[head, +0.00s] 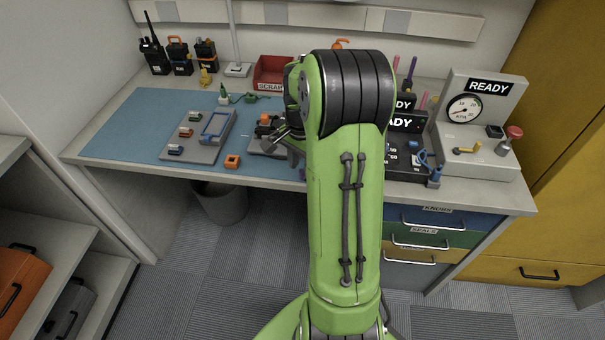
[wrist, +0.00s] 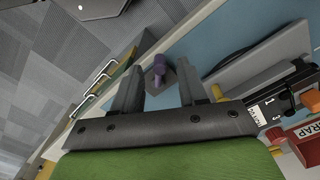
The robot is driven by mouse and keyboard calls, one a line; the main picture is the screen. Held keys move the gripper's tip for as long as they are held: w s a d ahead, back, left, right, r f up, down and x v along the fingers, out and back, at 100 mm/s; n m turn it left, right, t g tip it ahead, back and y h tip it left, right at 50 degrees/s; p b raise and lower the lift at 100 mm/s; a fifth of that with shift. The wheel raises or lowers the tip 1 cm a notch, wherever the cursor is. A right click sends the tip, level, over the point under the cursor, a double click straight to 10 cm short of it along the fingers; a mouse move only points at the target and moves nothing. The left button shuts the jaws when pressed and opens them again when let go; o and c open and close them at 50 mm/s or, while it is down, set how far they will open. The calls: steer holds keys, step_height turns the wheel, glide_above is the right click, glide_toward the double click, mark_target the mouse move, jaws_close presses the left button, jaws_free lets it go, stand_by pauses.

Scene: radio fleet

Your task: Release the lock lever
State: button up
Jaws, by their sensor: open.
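My gripper (head: 284,136) is over the middle of the bench, partly hidden behind my green arm in the head view. In the wrist view my gripper (wrist: 160,84) is open, with nothing held between its fingers. A small purple upright part (wrist: 158,67) on a grey base shows beyond and between the fingertips, apart from them. I cannot tell whether this is the lock lever. In the head view a grey fixture (head: 262,148) with an orange-and-black part (head: 267,122) sits beside my gripper, and my arm hides its right side.
A grey tray (head: 206,152) with a blue frame and small parts lies left on the blue mat (head: 120,128). An orange block (head: 232,161) is near the front edge. A red scrap bin (head: 270,73) stands behind. A gauge station (head: 480,120) stands at right.

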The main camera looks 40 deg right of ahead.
step_height(320, 180, down, 2)
steer(key=shift+r, duration=0.1)
jaws_close()
steer(key=shift+s+r+n, duration=0.1)
steer(key=shift+s+n, duration=0.3)
steer(key=shift+n, duration=0.4)
steer(key=shift+s+n+p, duration=0.25)
steer(key=shift+n+p, duration=0.2)
steer(key=shift+n, duration=0.55)
jaws_free()
